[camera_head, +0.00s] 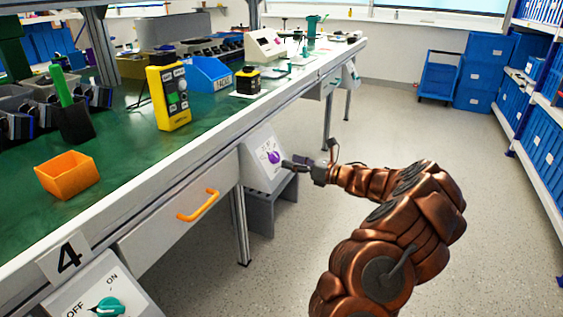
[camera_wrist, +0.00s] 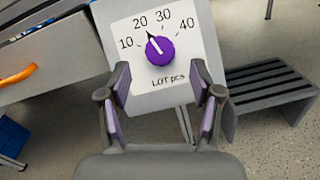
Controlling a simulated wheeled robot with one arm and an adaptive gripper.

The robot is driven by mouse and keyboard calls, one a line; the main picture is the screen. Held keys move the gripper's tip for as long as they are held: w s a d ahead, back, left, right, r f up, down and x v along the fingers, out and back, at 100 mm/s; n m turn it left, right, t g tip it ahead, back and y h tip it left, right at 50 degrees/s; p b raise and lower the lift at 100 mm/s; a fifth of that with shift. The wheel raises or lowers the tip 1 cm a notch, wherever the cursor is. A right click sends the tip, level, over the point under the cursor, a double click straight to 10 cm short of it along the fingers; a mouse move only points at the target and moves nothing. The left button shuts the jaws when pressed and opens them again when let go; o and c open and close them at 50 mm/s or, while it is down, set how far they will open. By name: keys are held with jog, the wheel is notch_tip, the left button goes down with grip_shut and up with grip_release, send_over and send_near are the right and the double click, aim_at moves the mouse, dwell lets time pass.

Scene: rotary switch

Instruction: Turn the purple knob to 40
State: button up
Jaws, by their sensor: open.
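The purple knob (camera_wrist: 160,50) sits on a white dial panel marked 10, 20, 30 and 40, with "LOT pcs" below it. Its black and white pointer aims up and left, close to the 20 mark. In the head view the purple knob (camera_head: 274,157) shows on the slanted panel (camera_head: 258,166) under the bench edge. My gripper (camera_wrist: 163,92) is open and empty, its two fingers apart below the knob in the wrist view. In the head view my gripper (camera_head: 290,165) is just right of the knob; contact cannot be told.
A drawer with an orange handle (camera_head: 198,205) is left of the panel. A teal OFF/ON knob (camera_head: 108,307) is at the lower left. A grey step (camera_wrist: 270,90) stands right of the panel. Open floor (camera_head: 400,120) lies to the right.

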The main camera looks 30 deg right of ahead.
aim_at(277, 157)
jog(key=shift+b+x, duration=0.4)
jog(key=shift+x, duration=1.8)
jog(key=c, duration=1.1)
